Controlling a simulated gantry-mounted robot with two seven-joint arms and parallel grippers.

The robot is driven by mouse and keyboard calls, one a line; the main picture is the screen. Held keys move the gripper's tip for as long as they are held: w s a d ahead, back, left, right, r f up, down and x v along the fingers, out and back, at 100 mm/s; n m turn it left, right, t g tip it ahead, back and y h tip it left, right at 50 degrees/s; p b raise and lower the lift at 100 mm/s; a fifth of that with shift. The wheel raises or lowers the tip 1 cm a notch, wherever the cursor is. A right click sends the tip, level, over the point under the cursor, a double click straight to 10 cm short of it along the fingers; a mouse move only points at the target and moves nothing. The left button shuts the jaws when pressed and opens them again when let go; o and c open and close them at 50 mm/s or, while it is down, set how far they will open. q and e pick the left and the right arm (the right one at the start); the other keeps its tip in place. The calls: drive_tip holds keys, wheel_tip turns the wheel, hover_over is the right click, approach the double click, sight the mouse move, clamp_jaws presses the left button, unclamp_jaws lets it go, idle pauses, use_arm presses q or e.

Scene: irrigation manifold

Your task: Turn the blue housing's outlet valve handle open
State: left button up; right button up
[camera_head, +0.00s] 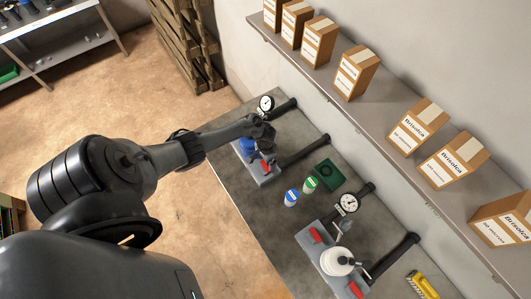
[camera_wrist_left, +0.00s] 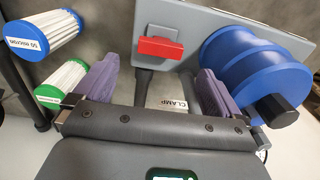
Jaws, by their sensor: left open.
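The blue housing (camera_head: 247,145) stands at the far end of the bench, partly hidden by my left arm. In the left wrist view it (camera_wrist_left: 245,62) is at upper right, beside the right-hand finger. A red valve handle (camera_wrist_left: 160,48) sits on the grey plate (camera_wrist_left: 200,18), lying crosswise ahead of the fingers. In the head view a red handle (camera_head: 266,167) shows at the near side of the blue housing's plate. My left gripper (camera_wrist_left: 156,88) is open, with no object gripped, and the handle appears beyond the gap between its fingers. My right gripper is not in view.
A white housing (camera_head: 337,262) with red handles (camera_head: 315,236) is nearer. Gauges (camera_head: 348,203) and dark pipes line the wall, under a shelf (camera_head: 385,126) of boxes.

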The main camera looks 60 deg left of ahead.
use_arm(q)
drive_tip(key=shift+r, duration=2.1)
drive_tip(key=s+d+f+g, duration=0.2)
drive_tip(key=s+d+f, duration=0.35)
drive_tip(key=s, duration=0.45)
drive_tip(key=s+d+r+m+t+h, duration=0.1)
drive_tip(key=s+d, duration=0.2)
drive_tip(key=d, duration=0.4)
drive_tip(key=s+d+r+t, duration=0.1)
drive_tip(key=s+d, duration=0.1)
drive_tip(key=d, duration=0.6)
drive_tip(key=w+d+r+t, duration=0.2)
drive_tip(key=d+r, duration=0.3)
drive_tip(key=r, duration=0.6)
wheel_tip(320, 180, up, 16)
drive_tip(key=a+m+t, duration=0.1)
drive_tip(key=shift+w+a+f+m+t+y, duration=0.2)
drive_tip(key=shift+w+a+m+t+y, duration=0.1)
drive_tip(key=shift+a+y, duration=0.1)
